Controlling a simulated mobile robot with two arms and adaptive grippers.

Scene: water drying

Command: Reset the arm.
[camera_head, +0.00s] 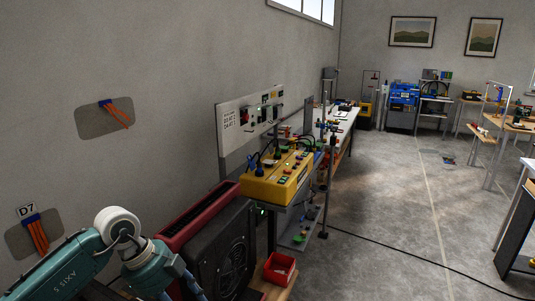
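A teal arm (72,262) with a white round joint comes in at the lower left, in front of the wall. It bends at the joint and runs down out of the frame. Upside-down lettering, seemingly "AXIS 5", is on its side. I cannot tell whether it is my own left arm. No gripper or fingertips show on it. Neither of my grippers is in view, so what they hold is hidden.
A black fan unit with a dark red top (200,213) stands close beside the arm. A red bin (279,268) sits at its right. A yellow control box (277,178) is on a bench behind. A cable (420,260) crosses the open floor (390,200) on the right.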

